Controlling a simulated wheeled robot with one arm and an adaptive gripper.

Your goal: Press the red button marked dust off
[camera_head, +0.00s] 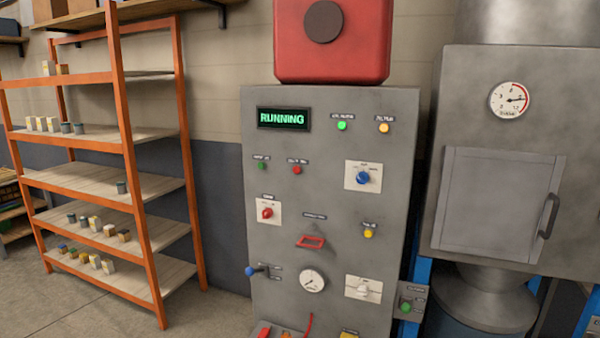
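A grey control panel (330,245) stands upright in the middle of the view. A small red button (297,170) sits on its upper left part, under a small dark label too small to read surely. A similar green button (262,166) is just to its left. A green-lit display (283,119) above them reads RUNNING. My gripper is not in view.
The panel also bears a red knob (267,213), a blue knob (362,177), a yellow button (368,233), a red handle (311,242) and a blue-tipped lever (262,270). An orange shelf rack (130,150) stands left. A grey cabinet (450,110) stands right.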

